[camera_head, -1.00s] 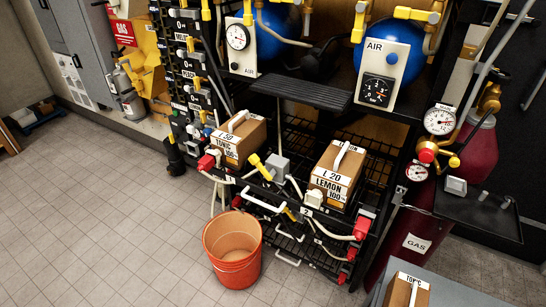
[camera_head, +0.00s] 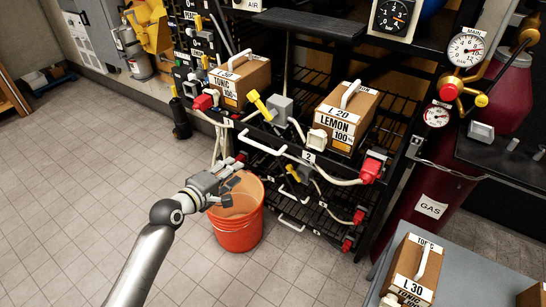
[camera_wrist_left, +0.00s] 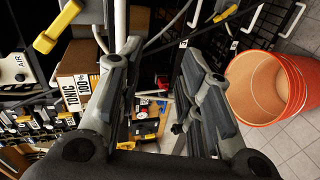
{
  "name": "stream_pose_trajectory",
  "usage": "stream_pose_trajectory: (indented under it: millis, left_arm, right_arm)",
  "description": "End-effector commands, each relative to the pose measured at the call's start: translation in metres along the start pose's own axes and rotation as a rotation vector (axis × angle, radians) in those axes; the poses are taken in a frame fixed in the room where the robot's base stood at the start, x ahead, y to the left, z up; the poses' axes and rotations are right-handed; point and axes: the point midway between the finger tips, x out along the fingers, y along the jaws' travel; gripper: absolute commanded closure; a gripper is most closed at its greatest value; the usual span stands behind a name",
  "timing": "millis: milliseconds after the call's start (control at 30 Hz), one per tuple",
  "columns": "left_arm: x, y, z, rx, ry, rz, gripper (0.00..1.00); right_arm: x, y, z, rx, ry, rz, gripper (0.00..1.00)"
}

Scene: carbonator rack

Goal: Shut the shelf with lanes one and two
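The shelf with lanes one and two (camera_head: 309,157) is the upper wire shelf of the rack, and it juts out forward of the rack. A white bar handle (camera_head: 275,146) runs along its front between the labels 1 and 2. A tonic box (camera_head: 228,86) sits in lane one and a lemon box (camera_head: 337,122) in lane two. My left gripper (camera_head: 238,181) is open and empty, in front of and below the shelf's left part, apart from the handle, over the orange bucket's rim in the picture. Its spread fingers also show in the left wrist view (camera_wrist_left: 160,65). My right gripper is not in view.
The orange bucket (camera_head: 237,236) stands on the floor before the rack. Lower shelves with white handles (camera_head: 292,223) lie beneath. Red connectors and hoses (camera_head: 370,171) hang at the shelf front. A grey table (camera_head: 465,268) with boxes is at lower right.

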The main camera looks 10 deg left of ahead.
Motion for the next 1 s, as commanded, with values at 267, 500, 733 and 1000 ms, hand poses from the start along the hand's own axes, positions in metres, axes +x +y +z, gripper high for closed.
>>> stream_pose_trajectory:
  millis: [267, 500, 733, 1000]
  left_arm:
    - [-0.005, 0.046, 0.005, -0.074, -0.036, 0.093, 0.67]
    - [0.029, 0.049, 0.006, -0.074, -0.036, 0.093, 0.67]
    - [0.068, 0.052, 0.007, -0.073, -0.035, 0.091, 0.67]
    - [0.094, 0.054, 0.009, -0.071, -0.035, 0.091, 0.67]
  right_arm:
    - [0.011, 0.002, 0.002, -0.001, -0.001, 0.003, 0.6]
    - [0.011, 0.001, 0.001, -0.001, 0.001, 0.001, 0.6]
    - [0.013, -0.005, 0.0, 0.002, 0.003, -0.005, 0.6]
    - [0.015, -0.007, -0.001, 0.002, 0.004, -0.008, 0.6]
